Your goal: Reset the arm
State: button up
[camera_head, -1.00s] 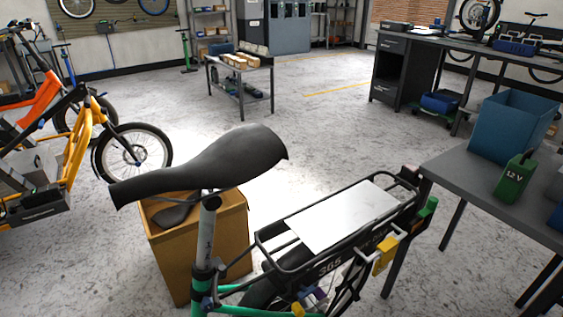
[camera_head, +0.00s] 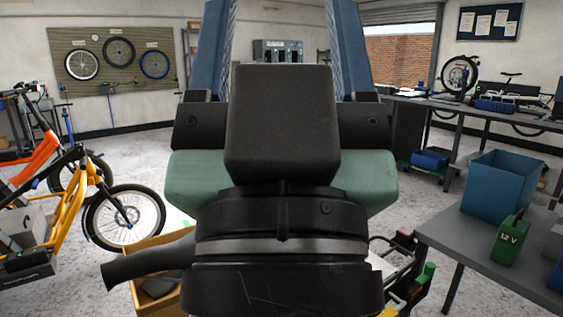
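My gripper (camera_head: 281,45) fills the middle of the view, close to the camera and pointing up. Its two blue fingers stand well apart, with only the wall and the far cabinets showing between them. The fingertips run out of the top of the frame. My wrist, black and green, hides most of the bike in front of me. Of that bike, the black saddle's nose (camera_head: 140,264) shows at lower left and part of the rear rack (camera_head: 397,262) shows at lower right.
A grey table (camera_head: 470,243) at right carries a blue bin (camera_head: 500,190) and a green 12 V battery (camera_head: 508,240). An orange and yellow cargo bike (camera_head: 60,205) stands at left. A cardboard box (camera_head: 150,296) is below the saddle. Open floor shows behind.

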notch_tip(320, 180, up, 28)
jog(key=p, duration=2.6)
jog(key=shift+w+a, duration=0.1)
